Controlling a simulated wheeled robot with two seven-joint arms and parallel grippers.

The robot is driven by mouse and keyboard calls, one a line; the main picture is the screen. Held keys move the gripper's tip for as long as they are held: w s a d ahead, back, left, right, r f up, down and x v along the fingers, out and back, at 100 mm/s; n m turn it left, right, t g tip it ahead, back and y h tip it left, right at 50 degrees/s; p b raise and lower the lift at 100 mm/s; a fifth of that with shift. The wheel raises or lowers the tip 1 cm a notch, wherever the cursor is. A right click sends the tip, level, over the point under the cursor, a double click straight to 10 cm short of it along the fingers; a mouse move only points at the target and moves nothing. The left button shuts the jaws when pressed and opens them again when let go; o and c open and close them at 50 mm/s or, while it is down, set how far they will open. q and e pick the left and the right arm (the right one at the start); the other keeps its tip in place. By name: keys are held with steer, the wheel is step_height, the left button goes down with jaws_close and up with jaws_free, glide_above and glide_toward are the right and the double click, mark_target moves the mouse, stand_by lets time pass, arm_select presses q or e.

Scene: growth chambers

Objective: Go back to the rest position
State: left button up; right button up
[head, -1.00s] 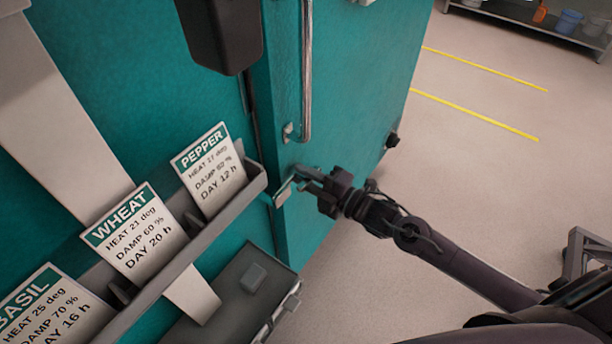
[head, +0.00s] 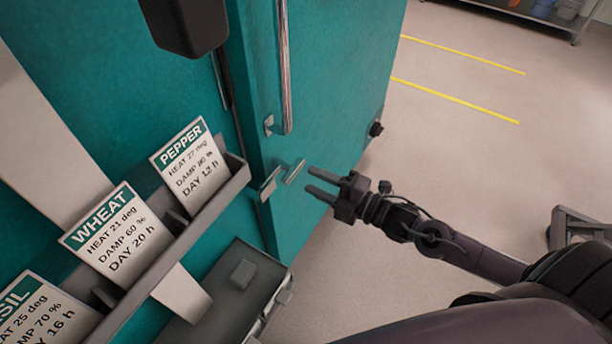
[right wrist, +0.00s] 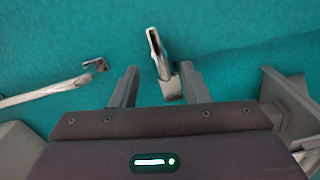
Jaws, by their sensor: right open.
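My right gripper (head: 316,182) is open and empty beside the teal chamber door (head: 330,90). Its fingertips point at a small metal latch (head: 292,171) low on the door edge and are apart from it in the head view. In the right wrist view the latch (right wrist: 161,60) shows between and beyond the two open fingers (right wrist: 157,88). A long vertical metal handle (head: 285,70) is above the latch, and it also shows at the left of the right wrist view (right wrist: 45,92). My left gripper is not in view.
A grey rack (head: 232,184) on the left holds cards for pepper (head: 187,165), wheat (head: 118,232) and a third, cut off. A grey box-like ledge (head: 215,310) is below. Open floor (head: 440,150) with yellow lines lies right of the door. A shelf (head: 540,18) stands at the back.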

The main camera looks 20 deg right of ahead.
steer(key=shift+s+d, duration=0.15)
steer(key=shift+s, duration=0.05)
stand_by(0.4)
